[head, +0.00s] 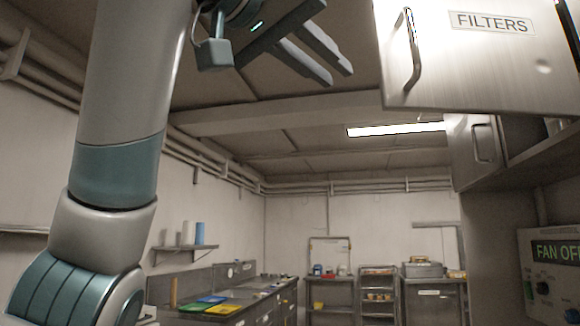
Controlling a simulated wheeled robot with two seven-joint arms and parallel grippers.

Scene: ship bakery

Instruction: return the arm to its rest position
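My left arm rises along the left side of the head view. Its gripper (338,76) is high up near the top middle, below the ceiling. Its two fingers point down and to the right, with a gap between them and nothing held. The gripper is left of the cabinet marked FILTERS (470,65) and apart from it in the picture. My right arm and gripper are not in view.
The FILTERS cabinet has a vertical handle (412,50). A FAN OFF control panel (550,270) is at the lower right. A counter with coloured boards (222,309) runs along the left wall. A rack (378,292) stands at the back. The middle is open.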

